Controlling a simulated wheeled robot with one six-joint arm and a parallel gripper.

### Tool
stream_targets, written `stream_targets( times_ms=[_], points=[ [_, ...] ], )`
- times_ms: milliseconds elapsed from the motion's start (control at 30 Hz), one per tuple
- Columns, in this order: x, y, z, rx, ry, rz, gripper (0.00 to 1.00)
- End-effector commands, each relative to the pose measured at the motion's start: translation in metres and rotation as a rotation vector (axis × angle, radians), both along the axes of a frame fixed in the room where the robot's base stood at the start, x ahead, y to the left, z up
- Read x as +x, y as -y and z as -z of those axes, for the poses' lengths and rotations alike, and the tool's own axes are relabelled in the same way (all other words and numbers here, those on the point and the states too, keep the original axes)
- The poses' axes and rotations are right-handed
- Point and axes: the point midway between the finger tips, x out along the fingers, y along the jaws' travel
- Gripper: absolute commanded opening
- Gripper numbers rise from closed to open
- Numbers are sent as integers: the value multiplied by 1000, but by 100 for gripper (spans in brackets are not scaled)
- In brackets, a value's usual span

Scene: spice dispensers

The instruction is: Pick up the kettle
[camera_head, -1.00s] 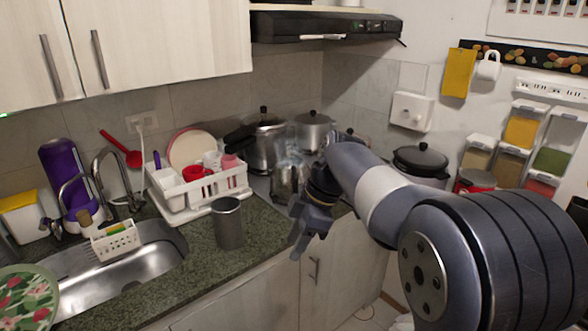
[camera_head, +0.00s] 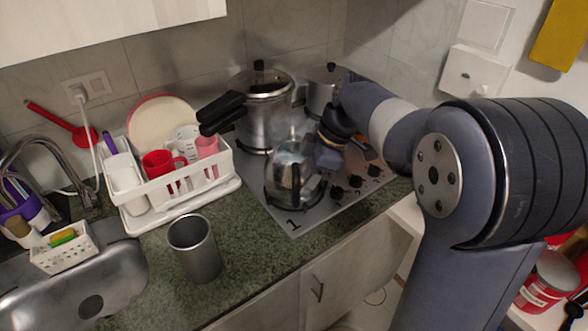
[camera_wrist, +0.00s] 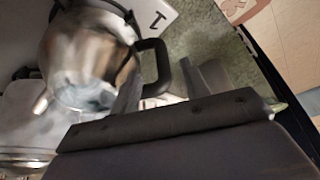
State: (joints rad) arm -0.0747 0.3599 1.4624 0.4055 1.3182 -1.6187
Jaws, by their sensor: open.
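The kettle (camera_head: 286,178) is shiny, metallic and partly see-through, and stands on the front part of the hob. In the wrist view the kettle (camera_wrist: 85,58) is at the upper left, with its dark looped handle (camera_wrist: 160,62) pointing right. My gripper (camera_wrist: 163,82) is open, with one finger on each side of the handle's lower end. I cannot tell whether either finger touches it. In the head view my gripper (camera_head: 318,155) is at the kettle's right side, and my arm partly hides the hob there.
A pressure cooker (camera_head: 266,115) with a dark handle stands behind the kettle, and another pot (camera_head: 322,95) beside it. A white dish rack (camera_head: 180,193) and a metal cup (camera_head: 195,248) are to the left. The hob knobs (camera_head: 355,181) are at the right front. Countertop in front is bare.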

Motion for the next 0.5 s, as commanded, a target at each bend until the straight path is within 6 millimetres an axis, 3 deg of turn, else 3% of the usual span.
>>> stream_targets(
  times_ms=[500],
  points=[
    [-5, -31, 49, 0, -3, 0, 43]
  ],
)
